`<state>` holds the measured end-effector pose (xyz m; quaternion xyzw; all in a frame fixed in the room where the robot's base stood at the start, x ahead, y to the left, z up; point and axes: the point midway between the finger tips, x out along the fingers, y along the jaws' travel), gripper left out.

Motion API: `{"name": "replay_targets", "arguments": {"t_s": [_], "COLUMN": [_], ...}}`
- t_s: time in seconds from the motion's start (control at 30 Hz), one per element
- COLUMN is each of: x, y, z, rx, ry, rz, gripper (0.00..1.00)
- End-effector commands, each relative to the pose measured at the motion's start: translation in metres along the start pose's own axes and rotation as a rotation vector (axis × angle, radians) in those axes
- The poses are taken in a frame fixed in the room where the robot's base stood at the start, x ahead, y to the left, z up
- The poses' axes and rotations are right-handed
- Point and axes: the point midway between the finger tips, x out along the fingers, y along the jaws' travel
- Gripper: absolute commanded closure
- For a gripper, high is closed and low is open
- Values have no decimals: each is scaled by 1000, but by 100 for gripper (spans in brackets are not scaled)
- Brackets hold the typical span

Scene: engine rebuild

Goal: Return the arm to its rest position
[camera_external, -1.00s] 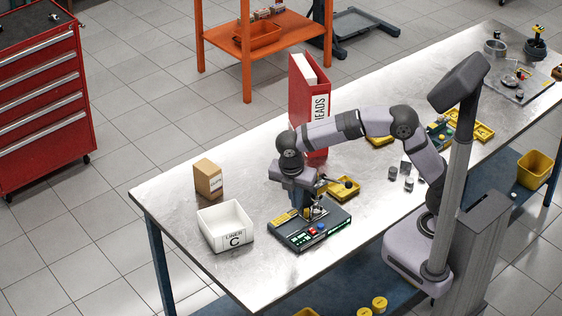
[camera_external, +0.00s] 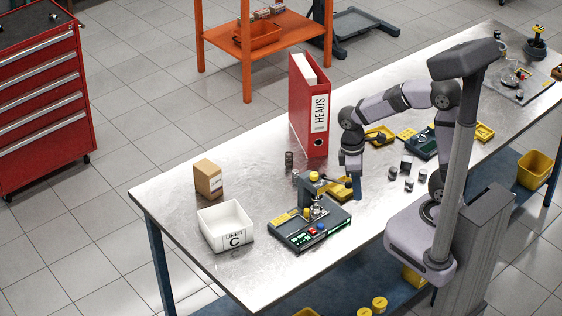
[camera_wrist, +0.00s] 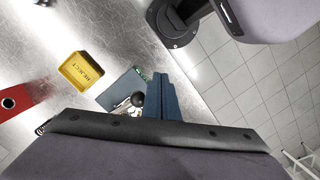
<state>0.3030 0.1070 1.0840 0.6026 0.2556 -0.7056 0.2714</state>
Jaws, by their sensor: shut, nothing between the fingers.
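My gripper (camera_external: 357,190) points down above the metal workbench (camera_external: 270,265), just right of the green-lit test station (camera_external: 311,225) and close to a yellow tray (camera_external: 338,187). Its blue fingers (camera_wrist: 163,99) are together with nothing between them.
A red HEADS binder (camera_external: 309,110) stands behind my gripper. A white LINER C bin (camera_external: 225,226) and a cardboard box (camera_external: 208,179) are at the left. Several small dark cylinders (camera_external: 393,174) stand to the right.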

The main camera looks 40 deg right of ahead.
Motion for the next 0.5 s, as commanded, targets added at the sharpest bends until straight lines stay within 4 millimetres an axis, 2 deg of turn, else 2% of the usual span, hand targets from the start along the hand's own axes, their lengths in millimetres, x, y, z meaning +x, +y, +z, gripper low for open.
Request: {"name": "replay_targets", "arguments": {"t_s": [0.03, 0.1, 0.2, 0.3, 0.5], "x": [10, 37, 64, 84, 103], "y": [6, 24, 42, 54, 64], "z": [13, 25, 43, 59, 76], "rx": [158, 282, 461, 604, 752], "ry": [25, 47, 85, 115, 146], "rz": [-28, -26, -26, -25, -24], "gripper": [100, 100, 100, 100, 100]}}
